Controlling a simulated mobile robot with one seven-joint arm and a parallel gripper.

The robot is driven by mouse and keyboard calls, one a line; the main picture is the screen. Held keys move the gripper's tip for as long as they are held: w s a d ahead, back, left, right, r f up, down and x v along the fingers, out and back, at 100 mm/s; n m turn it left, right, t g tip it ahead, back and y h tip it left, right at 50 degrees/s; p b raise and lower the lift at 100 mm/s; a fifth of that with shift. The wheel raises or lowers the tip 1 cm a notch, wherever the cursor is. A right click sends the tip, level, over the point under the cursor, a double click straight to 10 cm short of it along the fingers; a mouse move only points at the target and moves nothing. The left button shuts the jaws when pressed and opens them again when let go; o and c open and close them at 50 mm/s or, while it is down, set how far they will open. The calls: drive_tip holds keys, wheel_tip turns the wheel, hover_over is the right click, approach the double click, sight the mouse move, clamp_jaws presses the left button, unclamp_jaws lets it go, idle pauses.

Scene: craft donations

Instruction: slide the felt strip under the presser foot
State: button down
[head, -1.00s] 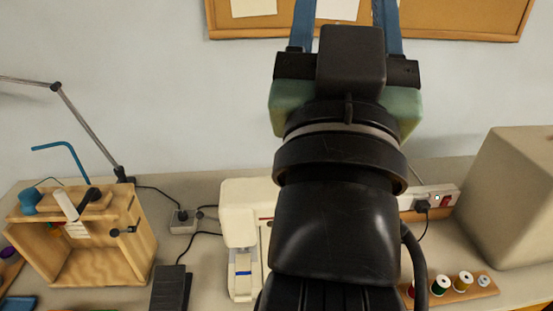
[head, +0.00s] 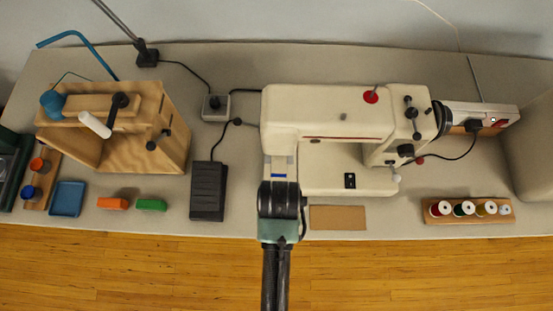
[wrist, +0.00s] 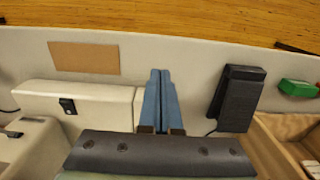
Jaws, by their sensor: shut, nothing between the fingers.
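The cream sewing machine (head: 330,115) stands on the table, its head at the left end. A narrow blue band (head: 278,176) shows on a pale surface below that head, just above my arm; it may be the felt strip, but I cannot tell. The presser foot is not clearly visible. My gripper's blue fingers (wrist: 160,85) are shut and empty in the wrist view, beside the end of the machine bed (wrist: 85,98).
A flat brown rectangle (head: 337,217) lies in front of the machine. A black pedal (head: 208,190) is to the left, with green (head: 151,205) and orange (head: 112,204) blocks beyond. A wooden box (head: 165,130) stands far left, a spool rack (head: 468,216) at right.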

sight(279, 178)
wheel_tip(279, 178, down, 7)
drive_tip(key=shift+w+f, duration=0.1)
drive_tip(key=shift+f, duration=0.05)
drive_tip(key=shift+w, duration=1.2)
drive_tip(key=shift+w+p, duration=0.35)
drive_tip(key=shift+w, duration=0.5)
drive_tip(key=shift+w+b, duration=0.55)
drive_tip(key=shift+w, duration=1.4)
drive_tip(key=shift+s, duration=0.15)
